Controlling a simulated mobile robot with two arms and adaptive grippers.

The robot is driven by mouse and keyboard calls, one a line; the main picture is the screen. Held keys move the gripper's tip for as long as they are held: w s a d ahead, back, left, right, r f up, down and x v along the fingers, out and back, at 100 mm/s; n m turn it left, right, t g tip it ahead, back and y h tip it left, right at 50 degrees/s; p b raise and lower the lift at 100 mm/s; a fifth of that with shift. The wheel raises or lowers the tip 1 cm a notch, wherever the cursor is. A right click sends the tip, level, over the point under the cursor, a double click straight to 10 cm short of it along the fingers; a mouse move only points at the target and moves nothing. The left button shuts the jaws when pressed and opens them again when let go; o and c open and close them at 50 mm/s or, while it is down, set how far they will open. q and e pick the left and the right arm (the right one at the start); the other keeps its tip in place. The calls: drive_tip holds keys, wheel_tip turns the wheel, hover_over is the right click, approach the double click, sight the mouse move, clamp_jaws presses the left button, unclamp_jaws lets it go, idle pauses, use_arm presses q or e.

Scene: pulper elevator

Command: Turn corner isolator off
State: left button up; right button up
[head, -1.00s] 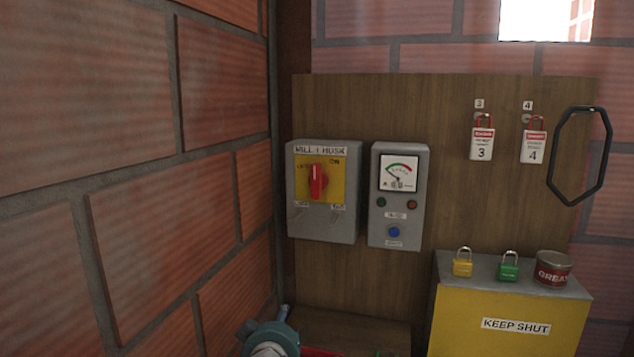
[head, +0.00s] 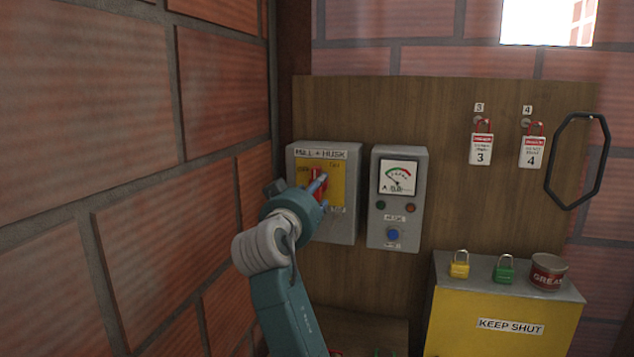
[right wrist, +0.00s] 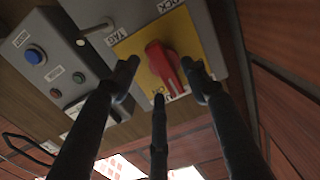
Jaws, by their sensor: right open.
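The corner isolator is a grey box (head: 350,225) labelled MILL + HUSK, with a yellow plate (head: 337,187) and a red rotary handle (head: 313,178). In the head view, my right gripper (head: 318,184) is in front of the handle and partly hides it. In the right wrist view, the picture is roughly upside down; the red handle (right wrist: 165,65) sits beyond and between the open dark fingers of the gripper (right wrist: 159,80). I cannot tell whether any finger touches it. My left gripper is out of view.
A grey gauge box (head: 397,220) with a blue button stands just right of the isolator. Two tagged red padlocks hang on the wooden board (head: 440,110). A yellow KEEP SHUT box (head: 480,300) carries padlocks and a grease tin (head: 547,272). The brick wall (head: 140,240) is close on the left.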

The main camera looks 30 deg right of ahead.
drive_tip(key=shift+x, duration=1.25)
clamp_jaws()
